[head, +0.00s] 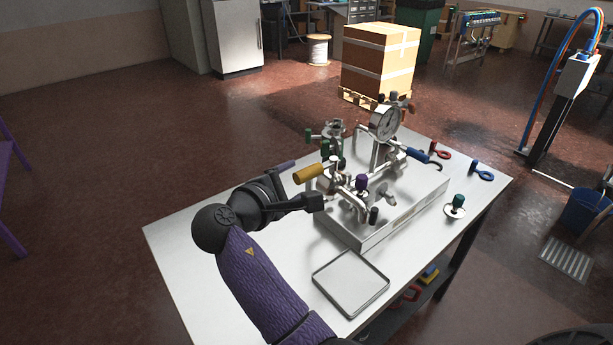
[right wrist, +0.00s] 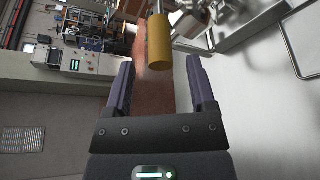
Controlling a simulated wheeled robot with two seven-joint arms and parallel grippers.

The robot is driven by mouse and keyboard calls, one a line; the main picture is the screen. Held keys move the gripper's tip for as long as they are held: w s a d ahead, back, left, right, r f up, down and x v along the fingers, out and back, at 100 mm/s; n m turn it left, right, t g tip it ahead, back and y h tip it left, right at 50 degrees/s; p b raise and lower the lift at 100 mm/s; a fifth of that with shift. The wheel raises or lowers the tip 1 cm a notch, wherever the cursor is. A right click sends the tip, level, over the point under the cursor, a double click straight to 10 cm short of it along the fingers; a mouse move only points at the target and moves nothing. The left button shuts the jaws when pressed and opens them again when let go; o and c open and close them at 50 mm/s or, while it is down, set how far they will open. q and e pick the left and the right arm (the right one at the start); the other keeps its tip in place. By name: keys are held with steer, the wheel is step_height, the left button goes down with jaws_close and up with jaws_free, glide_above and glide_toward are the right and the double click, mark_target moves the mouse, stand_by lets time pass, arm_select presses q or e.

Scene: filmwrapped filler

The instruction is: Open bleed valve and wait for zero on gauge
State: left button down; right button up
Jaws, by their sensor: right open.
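A metal valve manifold (head: 345,183) with a round white-faced gauge (head: 384,123) stands on a raised plate on the table. The gauge reading is too small to tell. A yellow cylindrical handle (head: 309,173) sticks out from the manifold's left side. My right gripper (head: 304,185) is open at that handle. In the right wrist view the yellow handle (right wrist: 158,42) lies ahead, its near end around the gap between the two fingertips (right wrist: 158,65); I cannot tell whether they touch. Which valve is the bleed valve is not marked legibly. My left gripper is out of view.
The white table (head: 195,245) holds an empty shallow tray (head: 350,283) in front. A red-handled part (head: 439,151) lies at the back. The table's left end is clear.

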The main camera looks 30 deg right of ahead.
mark_target(316, 173)
steer(key=x, duration=0.4)
steer(key=shift+f+b, duration=0.1)
steer(key=shift+b, duration=0.3)
jaws_close()
stand_by(1.0)
